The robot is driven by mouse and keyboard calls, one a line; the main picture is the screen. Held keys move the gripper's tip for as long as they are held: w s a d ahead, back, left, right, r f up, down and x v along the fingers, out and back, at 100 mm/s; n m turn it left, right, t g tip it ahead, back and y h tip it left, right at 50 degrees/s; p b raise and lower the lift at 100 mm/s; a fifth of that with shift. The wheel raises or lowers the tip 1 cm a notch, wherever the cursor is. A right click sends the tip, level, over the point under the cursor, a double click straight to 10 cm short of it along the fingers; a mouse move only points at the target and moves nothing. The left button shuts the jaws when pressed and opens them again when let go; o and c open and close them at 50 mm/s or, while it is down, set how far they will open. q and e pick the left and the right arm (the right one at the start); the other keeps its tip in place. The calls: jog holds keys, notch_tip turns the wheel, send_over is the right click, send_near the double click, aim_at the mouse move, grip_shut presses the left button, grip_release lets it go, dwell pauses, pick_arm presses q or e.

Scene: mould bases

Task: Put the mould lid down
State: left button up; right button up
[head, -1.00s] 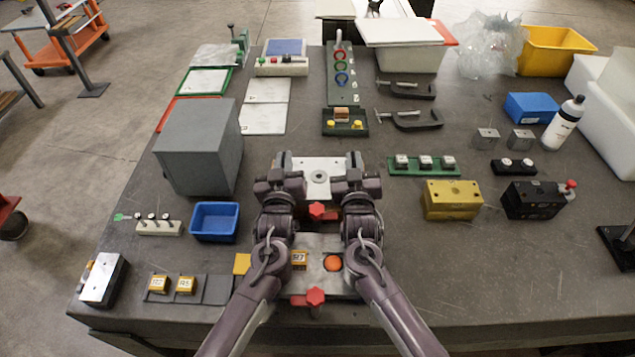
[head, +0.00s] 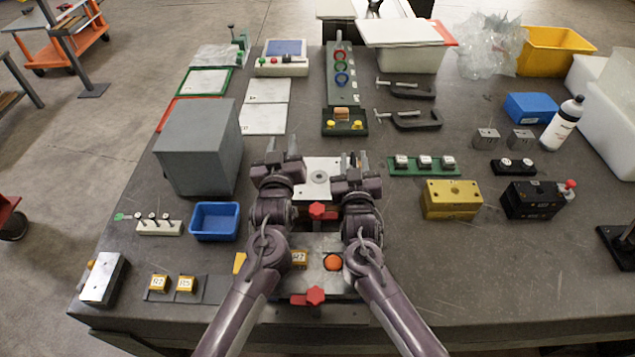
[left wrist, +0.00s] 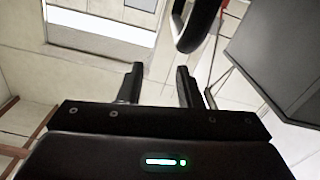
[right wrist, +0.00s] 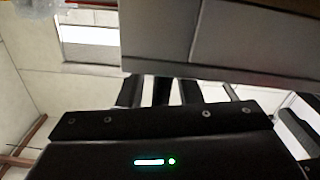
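The mould lid (head: 321,190) looks like a flat silver plate with a round ring at its middle. It lies level between my two grippers in the head view, above a red star knob (head: 318,210). What is directly under it is mostly hidden. My left gripper (head: 282,150) is open and empty at the left of the lid, apart from it; its spread fingers show in the left wrist view (left wrist: 158,85). My right gripper (head: 355,161) is open beside the lid's right edge. In the right wrist view its fingers (right wrist: 160,92) are spread below a large grey surface.
A nearer plate with an orange disc (head: 333,262) and a red knob (head: 315,296) sits between my forearms. A grey box (head: 198,150) and blue tray (head: 214,221) stand left. A green strip (head: 424,168) and yellow block (head: 451,200) stand right.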

pick_arm(q)
notch_tip(320, 180, up, 5)
jog(key=shift+f, duration=0.15)
pick_arm(e)
notch_tip(320, 180, up, 10)
dwell(0.3)
pick_arm(q)
jog(key=o, duration=1.5)
jog(key=shift+r, duration=0.25)
pick_arm(e)
jog(key=shift+r, duration=0.15)
pick_arm(q)
notch_tip(320, 180, up, 7)
jog(key=p, duration=0.6)
pick_arm(e)
jog(key=shift+r, duration=2.95)
pick_arm(q)
jog(key=shift+f, duration=0.15)
